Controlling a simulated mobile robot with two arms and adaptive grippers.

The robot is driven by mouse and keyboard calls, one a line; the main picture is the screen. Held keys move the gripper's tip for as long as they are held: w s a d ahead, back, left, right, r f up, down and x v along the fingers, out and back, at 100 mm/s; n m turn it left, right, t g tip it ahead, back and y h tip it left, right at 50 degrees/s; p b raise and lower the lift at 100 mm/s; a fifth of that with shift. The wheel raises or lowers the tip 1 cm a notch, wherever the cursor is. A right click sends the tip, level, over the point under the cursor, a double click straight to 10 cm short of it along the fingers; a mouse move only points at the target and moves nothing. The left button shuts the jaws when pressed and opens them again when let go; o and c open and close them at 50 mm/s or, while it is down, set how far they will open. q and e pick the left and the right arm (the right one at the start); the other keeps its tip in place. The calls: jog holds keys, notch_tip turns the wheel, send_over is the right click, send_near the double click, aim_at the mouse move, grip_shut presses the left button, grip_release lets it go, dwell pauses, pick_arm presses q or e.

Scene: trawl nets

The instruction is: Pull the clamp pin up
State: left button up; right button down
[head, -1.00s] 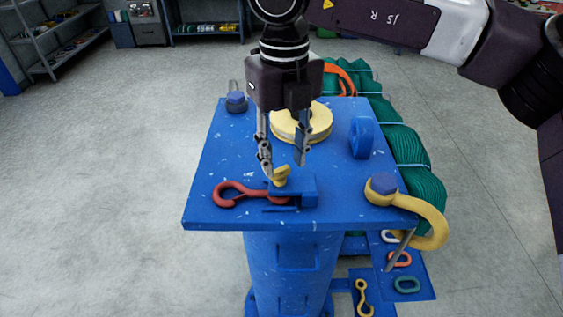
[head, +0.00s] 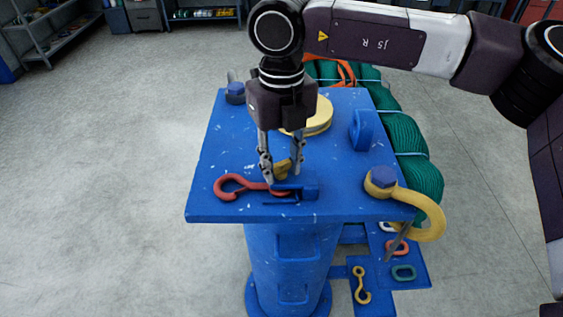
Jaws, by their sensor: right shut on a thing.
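The clamp pin (head: 282,170) is a small yellow piece at the blue clamp (head: 306,191) near the front of the blue table top. My right gripper (head: 281,177) points down from above, with its two fingers on either side of the pin's yellow head. It is shut on the pin, and the fingers partly hide it. A red hook (head: 232,187) lies flat to the left, its shank end at the clamp. The pin's lower part is hidden. My left gripper is not in view.
A yellow disc (head: 318,118) sits behind the gripper. A blue upright lug (head: 361,130) and a yellow hook with a blue bolt head (head: 382,180) are at the right. Another bolt (head: 235,93) stands at the back left. Green netting (head: 408,150) lies behind the table's right edge.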

jog(key=shift+w+r, duration=0.1)
jog(key=shift+r, duration=0.05)
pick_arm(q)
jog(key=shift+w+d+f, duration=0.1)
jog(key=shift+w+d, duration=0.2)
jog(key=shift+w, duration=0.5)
pick_arm(e)
jog(key=shift+w+r, duration=0.1)
jog(key=shift+r, duration=1.55)
jog(key=c, duration=1.8)
grip_release()
jog(key=shift+a, duration=0.1)
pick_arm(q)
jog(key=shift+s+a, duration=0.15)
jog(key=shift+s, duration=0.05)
pick_arm(e)
notch_tip(320, 180, up, 12)
jog(key=shift+f, duration=0.1)
